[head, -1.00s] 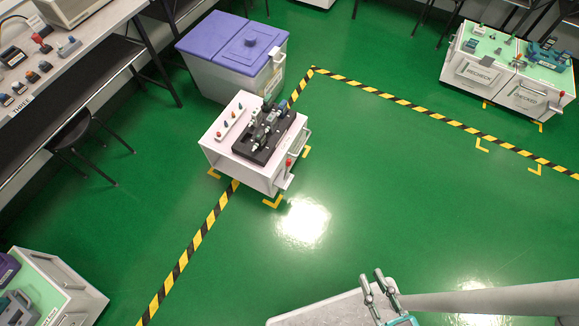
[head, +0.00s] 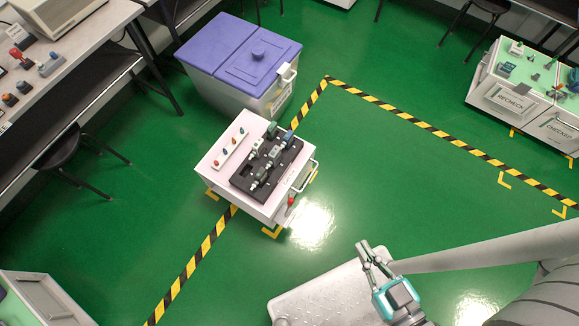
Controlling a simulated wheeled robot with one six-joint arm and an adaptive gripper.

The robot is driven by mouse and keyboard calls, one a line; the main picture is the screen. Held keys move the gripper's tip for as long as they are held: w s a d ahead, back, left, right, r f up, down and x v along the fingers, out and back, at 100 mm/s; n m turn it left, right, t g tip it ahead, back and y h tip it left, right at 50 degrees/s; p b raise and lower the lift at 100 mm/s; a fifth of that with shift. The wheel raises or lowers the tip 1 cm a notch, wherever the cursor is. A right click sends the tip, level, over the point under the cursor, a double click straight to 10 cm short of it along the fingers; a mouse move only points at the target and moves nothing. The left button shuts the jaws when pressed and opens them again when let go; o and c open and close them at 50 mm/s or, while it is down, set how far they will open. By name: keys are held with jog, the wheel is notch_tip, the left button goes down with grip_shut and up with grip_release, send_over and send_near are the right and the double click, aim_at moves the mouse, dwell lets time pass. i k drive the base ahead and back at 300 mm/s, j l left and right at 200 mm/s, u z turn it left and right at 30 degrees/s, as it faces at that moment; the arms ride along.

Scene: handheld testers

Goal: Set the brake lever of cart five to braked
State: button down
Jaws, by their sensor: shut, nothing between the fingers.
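A white cart (head: 258,205) stands in the middle of the green floor, with a black tray (head: 244,185) of testers on top. A red-tipped lever (head: 290,202) shows at its near right side, beside the cart's handle (head: 311,178). I cannot read a number on this cart or tell the lever's setting. My gripper (head: 372,246) is shut and empty, to the lower right of the cart, well apart from the lever.
A grey bin with a purple lid (head: 240,55) stands behind the cart. Yellow-black tape (head: 205,245) runs along the floor. Carts marked RECHECK and CHECKED (head: 530,105) stand at right. A bench and stool (head: 65,150) are at left. Floor right of the cart is clear.

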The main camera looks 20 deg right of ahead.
aim_at(291, 200)
jog(key=i+l+u, duration=0.1)
jog(key=i+l, duration=0.15)
jog(key=l, duration=0.15)
jog(key=i+l+u, duration=0.25)
jog(key=i+l, duration=0.2)
jog(key=l, duration=0.35)
